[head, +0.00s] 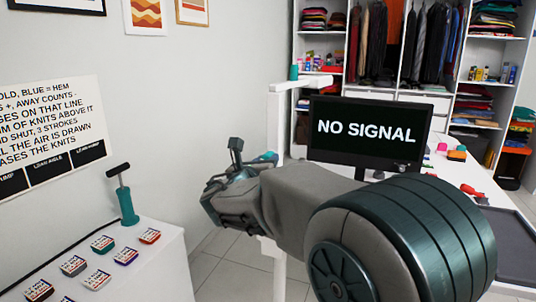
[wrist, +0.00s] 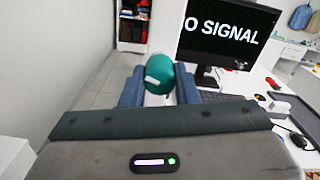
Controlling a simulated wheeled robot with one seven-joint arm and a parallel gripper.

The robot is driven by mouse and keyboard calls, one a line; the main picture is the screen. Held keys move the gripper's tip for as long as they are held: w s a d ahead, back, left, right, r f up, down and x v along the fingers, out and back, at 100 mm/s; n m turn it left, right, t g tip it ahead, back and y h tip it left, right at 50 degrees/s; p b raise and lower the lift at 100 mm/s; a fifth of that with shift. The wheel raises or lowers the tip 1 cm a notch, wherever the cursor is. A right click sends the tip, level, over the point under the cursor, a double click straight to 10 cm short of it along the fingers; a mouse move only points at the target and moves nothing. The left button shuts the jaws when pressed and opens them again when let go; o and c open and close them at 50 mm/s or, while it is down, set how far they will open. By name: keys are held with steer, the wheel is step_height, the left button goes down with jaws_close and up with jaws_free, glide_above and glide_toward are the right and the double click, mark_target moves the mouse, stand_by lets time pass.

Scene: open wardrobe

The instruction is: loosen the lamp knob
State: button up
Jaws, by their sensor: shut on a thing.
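The lamp knob (wrist: 161,74) is a rounded teal piece with a white mark, between the two blue-grey fingers of my gripper (wrist: 160,88) in the wrist view. The fingers are shut on it, one on each side. In the head view a bit of teal (head: 266,157) shows at the end of my gripper, beside a white post (head: 281,115) with a short arm at its top. My own arm hides most of the knob and the lower post there.
A monitor reading "NO SIGNAL" (head: 366,133) stands on the desk just right of the post. A white cabinet (head: 150,262) with a teal pump (head: 126,203) and small labelled blocks is at left. The open wardrobe (head: 420,80) stands behind. Bare floor lies between cabinet and post.

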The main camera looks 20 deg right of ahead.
steer(key=shift+r+n+p, duration=0.1)
steer(key=shift+n+p, duration=0.8)
steer(key=shift+p, duration=0.1)
steer(key=shift+n, duration=0.3)
steer(key=o, duration=1.1)
steer(key=shift+f, duration=0.2)
steer(key=shift+c, duration=0.3)
